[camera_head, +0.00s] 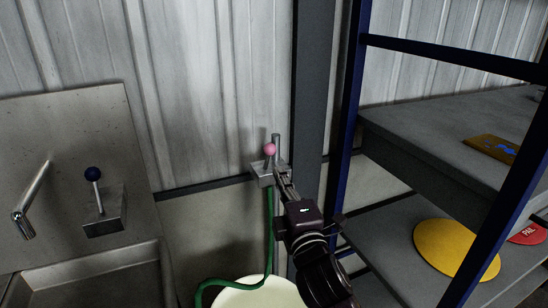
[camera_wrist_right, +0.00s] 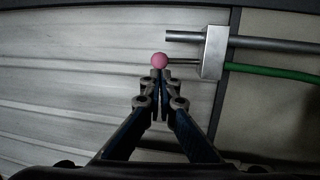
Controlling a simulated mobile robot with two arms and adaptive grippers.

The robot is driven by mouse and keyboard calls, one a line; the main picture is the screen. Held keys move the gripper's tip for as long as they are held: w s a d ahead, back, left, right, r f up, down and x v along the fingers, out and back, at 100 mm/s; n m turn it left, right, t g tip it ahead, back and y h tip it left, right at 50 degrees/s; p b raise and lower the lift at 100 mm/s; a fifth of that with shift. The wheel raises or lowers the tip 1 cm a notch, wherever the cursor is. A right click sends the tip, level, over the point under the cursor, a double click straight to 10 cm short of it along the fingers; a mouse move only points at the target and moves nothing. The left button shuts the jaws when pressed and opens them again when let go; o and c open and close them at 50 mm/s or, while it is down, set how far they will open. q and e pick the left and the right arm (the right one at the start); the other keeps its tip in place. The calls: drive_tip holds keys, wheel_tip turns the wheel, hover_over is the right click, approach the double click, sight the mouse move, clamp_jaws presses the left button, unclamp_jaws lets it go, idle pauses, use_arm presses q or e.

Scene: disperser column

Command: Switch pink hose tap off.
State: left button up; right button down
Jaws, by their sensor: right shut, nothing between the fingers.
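The pink hose tap is a small metal block (camera_head: 263,172) on the wall with a lever topped by a pink ball (camera_head: 269,150). The lever stands upright in the head view. A green hose (camera_head: 269,235) runs down from the block. My right gripper (camera_head: 280,176) is shut and empty, with its fingertips at the tap. In the right wrist view, the pink ball (camera_wrist_right: 159,60) appears just beyond the shut fingertips (camera_wrist_right: 160,75), and the block (camera_wrist_right: 214,53) is to their right. I cannot tell whether the fingertips touch the ball or lever. My left gripper is not in view.
A steel sink (camera_head: 95,275) with a spout (camera_head: 32,200) and a blue-ball lever (camera_head: 93,174) stands at left. A pale round container (camera_head: 262,292) sits below the tap. A blue-framed shelf (camera_head: 430,135) stands close at right, beside a dark post (camera_head: 312,80).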

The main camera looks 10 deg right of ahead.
sight(271, 153)
drive_tip(key=w, duration=0.4)
drive_tip(key=w+r+p, duration=0.1)
drive_tip(key=w, duration=0.1)
drive_tip(key=shift+a, duration=0.15)
